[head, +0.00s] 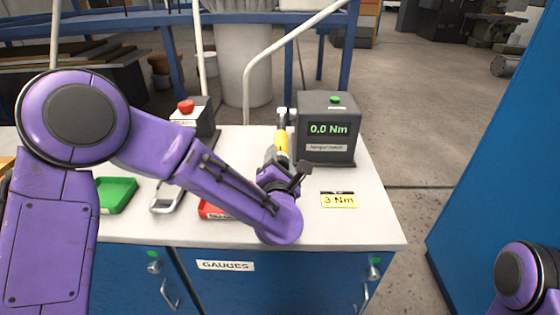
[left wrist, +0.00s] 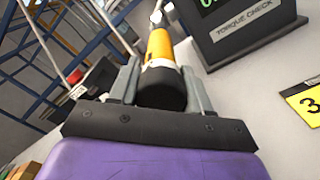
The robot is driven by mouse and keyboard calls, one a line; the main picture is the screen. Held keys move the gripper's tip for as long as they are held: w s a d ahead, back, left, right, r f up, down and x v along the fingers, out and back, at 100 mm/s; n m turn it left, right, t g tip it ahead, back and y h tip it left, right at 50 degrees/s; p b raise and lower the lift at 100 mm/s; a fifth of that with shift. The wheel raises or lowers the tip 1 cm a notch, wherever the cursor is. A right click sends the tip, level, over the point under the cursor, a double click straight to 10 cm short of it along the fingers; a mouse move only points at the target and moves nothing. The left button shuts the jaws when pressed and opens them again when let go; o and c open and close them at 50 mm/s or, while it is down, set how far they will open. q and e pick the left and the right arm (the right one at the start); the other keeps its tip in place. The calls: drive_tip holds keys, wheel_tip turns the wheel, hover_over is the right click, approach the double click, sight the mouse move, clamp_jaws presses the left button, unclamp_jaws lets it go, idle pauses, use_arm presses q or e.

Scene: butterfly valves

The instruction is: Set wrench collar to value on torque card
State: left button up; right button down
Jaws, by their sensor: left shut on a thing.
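The torque wrench (head: 282,139) has a yellow body and a metal head, which is at the torque tester. My left gripper (head: 283,168) is shut on its dark lower end; the left wrist view shows the two grey fingers on either side of this dark part of the wrench (left wrist: 161,85). The wrench's collar scale cannot be read. The yellow torque card (head: 339,200) lies on the bench and reads "3 Nm". The dark torque tester (head: 326,155) reads "0.0 Nm" on its green display. The right gripper does not show; only part of my right arm is at the lower right.
On the white bench (head: 375,228) are a green tray (head: 117,194), a red tray (head: 209,211) partly behind my arm, a metal handle-like piece (head: 166,199), and a box with a red button (head: 186,106). A tall blue cabinet (head: 500,170) stands at the right. The bench's front right is clear.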

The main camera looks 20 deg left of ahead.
use_arm(q)
drive_tip(key=m, duration=0.5)
drive_tip(key=shift+r, duration=0.1)
drive_tip(key=m+p, duration=0.1)
drive_tip(key=m, duration=0.4)
idle(0.4)
drive_tip(key=shift+a, duration=0.1)
drive_tip(key=o, duration=1)
drive_tip(key=shift+r, duration=0.1)
drive_tip(key=shift+o, duration=0.2)
drive_tip(key=b+v, duration=0.2)
drive_tip(key=v, duration=0.8)
drive_tip(key=shift+s, duration=0.3)
